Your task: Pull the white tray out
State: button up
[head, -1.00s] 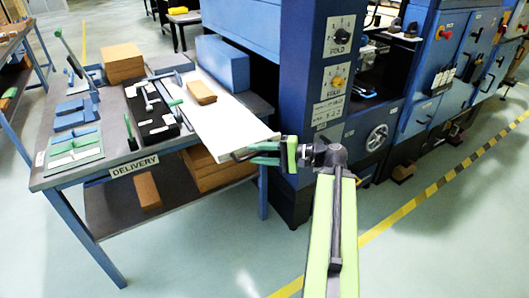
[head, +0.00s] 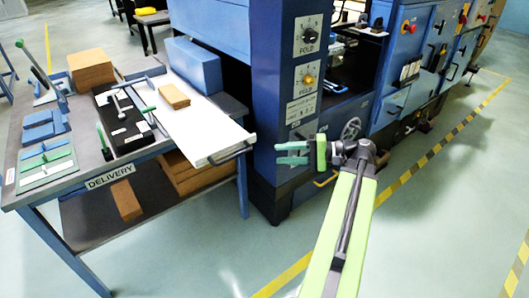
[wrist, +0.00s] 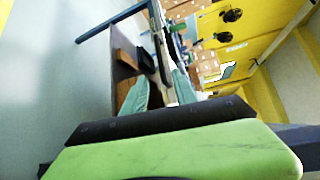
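The white tray (head: 205,125) lies slanting on the delivery table, its front end sticking out past the table's edge beside the blue machine. A dark handle (head: 230,154) is on its front end. A small brown block (head: 174,95) rests on the tray. My gripper (head: 278,153) is to the right of the handle, in front of the machine, apart from the tray. Its two green fingers are spread with nothing between them. The fingers also show spread in the wrist view (wrist: 160,92), where the tray is hard to make out.
The delivery table (head: 92,160) also holds a black tool tray (head: 125,125), a brown stack (head: 91,69) and a blue block (head: 193,65). The blue machine (head: 285,70) stands close behind my gripper. The floor in front is clear.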

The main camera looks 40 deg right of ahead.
jog(key=shift+s+d+r, duration=0.1)
jog(key=shift+s+d, duration=0.35)
jog(key=shift+s, duration=0.05)
jog(key=shift+c, duration=0.2)
